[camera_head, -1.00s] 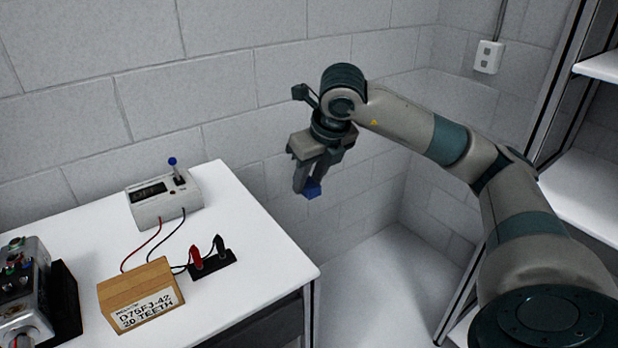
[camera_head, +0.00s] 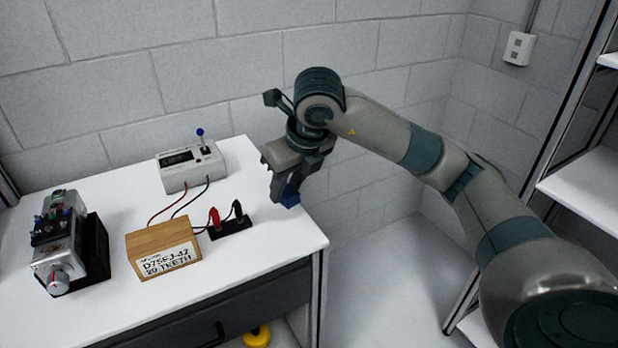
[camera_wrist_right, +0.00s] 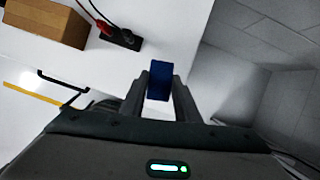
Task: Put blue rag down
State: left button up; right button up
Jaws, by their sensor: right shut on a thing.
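The blue rag (camera_head: 290,193) is a small dark-blue piece between the fingers of my right gripper (camera_head: 282,190). In the right wrist view the rag (camera_wrist_right: 160,84) shows between the two fingertips of the gripper (camera_wrist_right: 160,92), which is shut on it. In the head view the gripper hangs downward by the right edge of the white table (camera_head: 290,233). I cannot tell how high above the table the rag is. My left gripper is not in view.
A wooden block with a label (camera_head: 163,249), a black base with red and black plugs (camera_head: 230,225), a white meter box (camera_head: 190,166) and a metal motor device (camera_head: 68,240) stand on the table. The table's front right is clear. White shelves (camera_head: 585,195) stand at right.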

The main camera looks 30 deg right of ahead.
jog(key=s+a+f+n+g+y, duration=0.1)
jog(key=a+n, duration=0.3)
jog(key=a, duration=0.4)
jog(key=s+a+f+n+y, duration=0.15)
jog(key=a+n, duration=0.25)
jog(key=a, duration=0.4)
jog(key=s+d+f+n+g+h, duration=0.1)
jog(key=s+f+n+g, duration=0.25)
jog(key=n, duration=0.85)
jog(key=s+f+n+g+h, duration=0.1)
jog(key=s+f+n+g, duration=0.3)
jog(key=n, duration=0.8)
jog(key=s+d+n+h, duration=0.1)
jog(key=d+n, duration=0.1)
jog(key=d, duration=0.6)
jog(key=shift+f, duration=0.2)
jog(key=shift+g, duration=0.25)
